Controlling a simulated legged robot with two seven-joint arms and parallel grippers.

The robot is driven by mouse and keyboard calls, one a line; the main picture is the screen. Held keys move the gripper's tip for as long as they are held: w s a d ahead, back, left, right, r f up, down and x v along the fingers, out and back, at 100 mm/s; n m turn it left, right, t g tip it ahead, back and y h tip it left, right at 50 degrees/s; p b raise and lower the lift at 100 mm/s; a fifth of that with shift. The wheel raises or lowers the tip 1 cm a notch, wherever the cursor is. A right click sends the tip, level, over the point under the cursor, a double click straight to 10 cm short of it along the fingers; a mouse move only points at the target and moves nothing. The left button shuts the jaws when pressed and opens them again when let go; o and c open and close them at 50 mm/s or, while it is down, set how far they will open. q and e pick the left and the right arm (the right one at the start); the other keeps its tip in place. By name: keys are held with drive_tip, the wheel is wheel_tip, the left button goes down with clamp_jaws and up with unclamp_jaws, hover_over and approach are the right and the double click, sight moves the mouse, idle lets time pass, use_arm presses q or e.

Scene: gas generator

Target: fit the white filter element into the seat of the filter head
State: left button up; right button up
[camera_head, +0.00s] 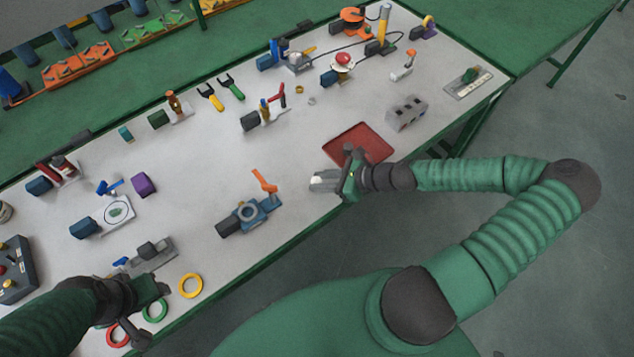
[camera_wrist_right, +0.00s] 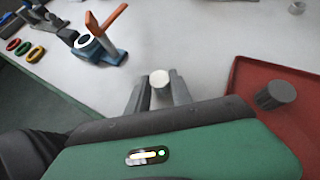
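The white filter element (camera_wrist_right: 160,82) shows as a pale round end between the two fingers of my right gripper (camera_wrist_right: 158,92) in the right wrist view. The fingers are closed on its sides. In the head view my right gripper (camera_head: 325,181) is beside the red tray, near the table's front edge. What looks like the filter head (camera_head: 248,212) is a blue body with a grey ring-shaped seat and an orange lever, left of my right gripper. It also shows in the right wrist view (camera_wrist_right: 92,46), apart from the element. My left gripper (camera_head: 152,292) is at the lower left, near the coloured rings; its fingers are unclear.
The red tray (camera_head: 377,152) lies right of my right gripper; a dark grey cylinder (camera_wrist_right: 275,95) is in it. Yellow (camera_head: 190,285), green (camera_head: 155,310) and red (camera_head: 118,335) rings lie at the front left. The table between the filter head and my right gripper is clear.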

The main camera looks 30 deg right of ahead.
drive_tip(key=shift+a, duration=0.1)
clamp_jaws()
drive_tip(key=shift+r, duration=0.1)
